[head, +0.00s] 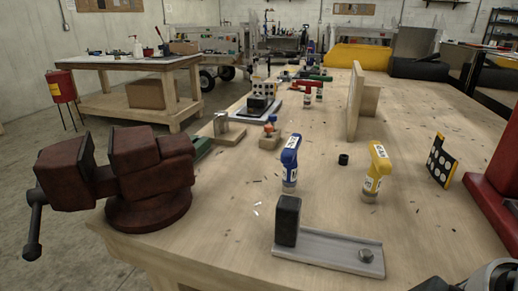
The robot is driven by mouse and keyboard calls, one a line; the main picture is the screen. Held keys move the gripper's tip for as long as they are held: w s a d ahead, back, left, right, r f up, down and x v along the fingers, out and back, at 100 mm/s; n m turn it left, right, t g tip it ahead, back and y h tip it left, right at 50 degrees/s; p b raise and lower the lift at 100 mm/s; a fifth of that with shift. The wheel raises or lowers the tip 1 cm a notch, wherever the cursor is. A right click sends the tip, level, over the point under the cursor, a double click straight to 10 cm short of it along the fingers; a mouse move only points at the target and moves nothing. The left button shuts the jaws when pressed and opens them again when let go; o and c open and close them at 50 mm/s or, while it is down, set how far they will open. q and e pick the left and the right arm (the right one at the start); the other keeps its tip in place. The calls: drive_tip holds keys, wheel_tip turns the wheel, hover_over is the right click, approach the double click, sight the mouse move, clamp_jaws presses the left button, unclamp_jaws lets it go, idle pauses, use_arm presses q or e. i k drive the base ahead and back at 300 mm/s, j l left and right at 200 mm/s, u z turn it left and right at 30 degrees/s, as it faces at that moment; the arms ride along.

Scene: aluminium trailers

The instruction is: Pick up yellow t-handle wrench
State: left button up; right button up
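The yellow t-handle wrench (377,172) stands upright on the wooden workbench, right of the middle in the head view. It has a yellow top with a white label and a pale, partly clear lower body. A similar blue tool (291,163) stands upright to its left. Part of my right arm shows at the bottom right corner, with a dark end that looks like my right gripper (432,285), cut off by the frame edge. It is nearer the camera than the yellow wrench and apart from it. Its fingers are not visible. My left gripper is not in view.
A metal plate with a black block (330,253) lies in front of the wrench. A small black cylinder (343,159) is to its left, a dotted yellow-edged board (440,161) to its right. A red-brown vise (150,170) is at left. Bare wood surrounds the wrench.

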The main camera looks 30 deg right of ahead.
sight(381, 166)
drive_tip(key=z, duration=1.35)
